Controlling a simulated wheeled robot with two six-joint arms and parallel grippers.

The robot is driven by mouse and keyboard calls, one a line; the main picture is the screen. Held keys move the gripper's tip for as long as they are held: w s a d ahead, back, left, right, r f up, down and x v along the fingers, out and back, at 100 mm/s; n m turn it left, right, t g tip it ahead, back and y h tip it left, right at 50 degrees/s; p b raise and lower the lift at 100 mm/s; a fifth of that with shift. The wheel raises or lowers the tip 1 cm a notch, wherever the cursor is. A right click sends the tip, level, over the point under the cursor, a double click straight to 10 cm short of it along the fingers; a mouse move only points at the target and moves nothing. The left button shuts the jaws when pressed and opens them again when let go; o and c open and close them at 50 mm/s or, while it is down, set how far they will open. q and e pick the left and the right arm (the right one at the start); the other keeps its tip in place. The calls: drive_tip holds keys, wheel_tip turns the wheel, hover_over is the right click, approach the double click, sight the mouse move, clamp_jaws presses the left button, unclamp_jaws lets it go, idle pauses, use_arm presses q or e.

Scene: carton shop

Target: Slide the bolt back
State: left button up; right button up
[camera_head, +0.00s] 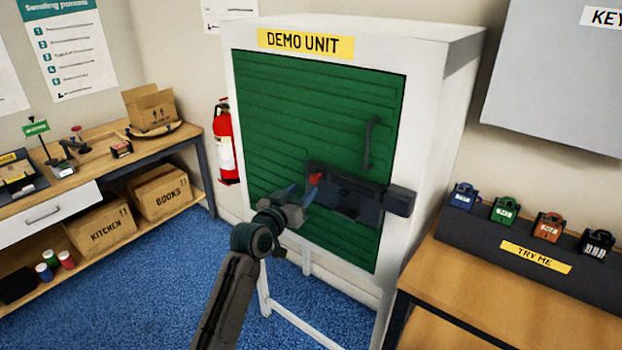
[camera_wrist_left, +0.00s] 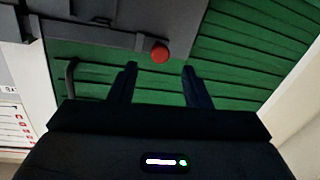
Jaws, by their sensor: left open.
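A dark grey bolt assembly (camera_head: 345,195) is mounted on the green slatted door (camera_head: 290,110) of the white demo unit. Its right end reaches a grey block (camera_head: 400,201) on the door frame. A red knob (camera_head: 316,178) sits at the bolt's left end. In the left wrist view the red knob (camera_wrist_left: 159,53) lies ahead of the fingertips, between their lines, and the bolt plate (camera_wrist_left: 95,35) is at upper left. My left gripper (camera_head: 298,193) is open and empty, a little left of the knob, apparently not touching it. My right gripper is in neither view.
A black door handle (camera_head: 370,143) stands out above the bolt. A bench with cartons stands left, a fire extinguisher (camera_head: 226,142) beside the unit. A table at right holds several padlocks on a dark stand (camera_head: 470,230). Blue carpet lies in front.

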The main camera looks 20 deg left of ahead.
sight(313, 181)
use_arm(q)
drive_tip(key=shift+p+x, duration=0.5)
drive_tip(key=shift+x, duration=2.3)
clamp_jaws()
drive_tip(key=a+b, duration=0.1)
drive_tip(key=w+a+b, duration=0.1)
drive_tip(key=a, duration=0.1)
drive_tip(key=shift+w+a+f, duration=0.1)
drive_tip(key=shift+a+f, duration=0.05)
drive_tip(key=shift+a, duration=0.2)
drive_tip(key=shift+w+a+b, duration=0.1)
drive_tip(key=shift+a+b, duration=0.2)
drive_tip(key=shift+d+r, duration=0.2)
drive_tip(key=shift+r, duration=0.15)
drive_tip(key=shift+c, duration=0.4)
unclamp_jaws()
drive_tip(key=shift+a, duration=0.15)
drive_tip(key=shift+o, duration=0.4)
drive_tip(key=shift+a+f, duration=0.15)
drive_tip(key=shift+f, duration=0.05)
